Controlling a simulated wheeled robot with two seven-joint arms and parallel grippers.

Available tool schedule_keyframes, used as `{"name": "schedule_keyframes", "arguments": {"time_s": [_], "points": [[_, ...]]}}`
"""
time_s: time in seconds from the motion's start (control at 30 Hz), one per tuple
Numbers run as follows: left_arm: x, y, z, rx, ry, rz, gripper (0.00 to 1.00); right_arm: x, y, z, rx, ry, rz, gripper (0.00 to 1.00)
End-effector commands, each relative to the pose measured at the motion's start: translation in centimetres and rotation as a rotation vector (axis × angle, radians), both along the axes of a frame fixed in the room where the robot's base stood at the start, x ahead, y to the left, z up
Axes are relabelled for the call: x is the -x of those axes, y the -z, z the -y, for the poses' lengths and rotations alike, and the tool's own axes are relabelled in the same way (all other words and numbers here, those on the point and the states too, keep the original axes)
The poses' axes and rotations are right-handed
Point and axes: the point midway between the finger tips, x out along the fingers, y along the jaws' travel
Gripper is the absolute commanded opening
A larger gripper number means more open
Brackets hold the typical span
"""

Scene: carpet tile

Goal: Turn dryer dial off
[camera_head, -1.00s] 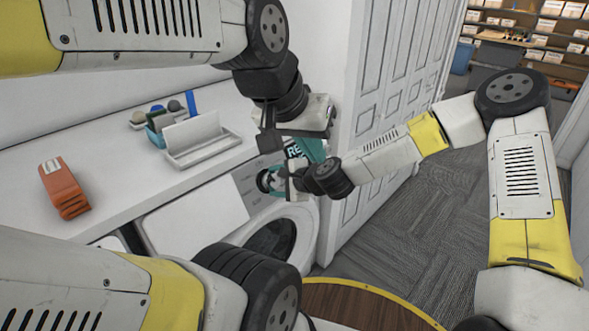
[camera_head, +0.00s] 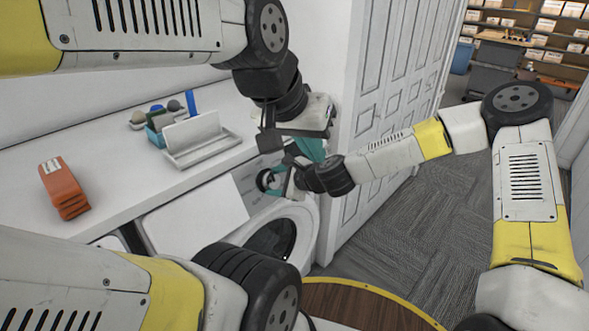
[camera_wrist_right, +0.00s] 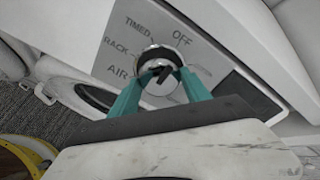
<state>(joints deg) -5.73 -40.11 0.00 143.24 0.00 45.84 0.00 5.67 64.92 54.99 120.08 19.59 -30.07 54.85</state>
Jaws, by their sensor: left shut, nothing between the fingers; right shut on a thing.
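The dryer (camera_head: 275,240) is a white front-loader under the counter, with a grey control panel and a dark round door. Its silver and black dial (camera_head: 264,181) is on the panel; in the right wrist view the dial (camera_wrist_right: 160,70) sits between teal fingertips, with OFF, TIMED, RACK and AIR printed around it. I cannot tell exactly which label its pointer faces. My right gripper (camera_head: 275,183) is shut on the dial and also shows in the right wrist view (camera_wrist_right: 161,80). My left gripper (camera_head: 314,152) is shut and empty, above and right of the dial, partly hidden.
The white counter (camera_head: 120,185) carries an orange object (camera_head: 64,188), a white tray (camera_head: 205,150) and small items. A white panelled door (camera_head: 385,85) stands right of the dryer. Grey carpet (camera_head: 410,240) is open floor there.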

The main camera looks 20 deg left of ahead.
Motion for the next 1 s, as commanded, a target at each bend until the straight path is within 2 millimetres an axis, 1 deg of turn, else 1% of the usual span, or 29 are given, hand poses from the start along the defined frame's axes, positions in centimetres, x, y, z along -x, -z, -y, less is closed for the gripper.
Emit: {"name": "schedule_keyframes", "arguments": {"time_s": [0.13,0.17,0.2,0.27,0.53,0.67,1.0], "points": [[0.0,0.0,0.0,0.000,0.000,0.000,0.00,0.0,0.0,0.0,0.000,0.000,0.000,0.15],[0.0,0.0,0.0,0.000,0.000,0.000,0.00,0.0,0.0,0.0,0.000,-0.001,0.001,0.57],[0.0,0.0,0.0,0.000,0.000,0.000,0.00,0.0,0.0,0.0,0.000,-0.001,0.001,0.65],[0.0,0.0,0.0,0.000,0.000,0.000,0.00,0.0,0.0,0.0,0.001,0.000,0.001,0.77],[0.0,0.0,0.0,0.000,0.000,0.000,0.00,0.0,0.0,0.0,0.001,0.000,0.001,0.77],[0.0,0.0,0.0,0.000,0.000,0.000,0.00,0.2,-0.4,0.6,0.000,0.001,0.003,0.77],[0.0,0.0,0.0,0.000,0.000,0.000,0.00,2.0,-3.3,4.9,0.001,0.001,0.003,0.77]]}}
